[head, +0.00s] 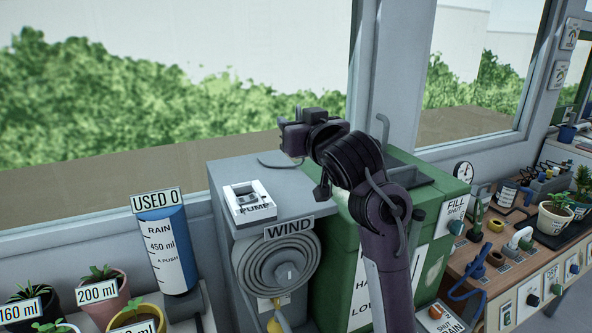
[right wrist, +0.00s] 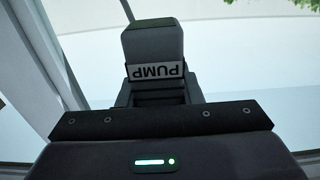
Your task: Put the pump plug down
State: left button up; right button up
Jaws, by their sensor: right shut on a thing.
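My right gripper (head: 304,122) is shut on the pump plug and holds it in the air above the grey cabinet top. In the right wrist view the plug (right wrist: 152,42) is a dark grey block with a white PUMP label, held between the fingers (right wrist: 157,88). In the head view the plug is small and dark and hard to tell from the gripper. A white socket marked PUMP (head: 248,200) sits on the cabinet top, lower left of the gripper and apart from it. My left gripper is not in view.
The grey cabinet (head: 221,173) has bare top around the socket. A blue rain cylinder (head: 167,247) and several potted plants stand left. A thin cord (head: 268,163) lies behind.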

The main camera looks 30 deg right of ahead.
notch_tip(320, 180, down, 5)
jog(key=shift+r, duration=0.15)
jog(key=shift+f, duration=0.2)
notch_tip(320, 180, down, 4)
jog(key=shift+r+b, duration=0.15)
jog(key=shift+b, duration=0.3)
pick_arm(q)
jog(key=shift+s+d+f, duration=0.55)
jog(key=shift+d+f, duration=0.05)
pick_arm(e)
jog(key=o, duration=1)
jog(key=shift+c, duration=0.2)
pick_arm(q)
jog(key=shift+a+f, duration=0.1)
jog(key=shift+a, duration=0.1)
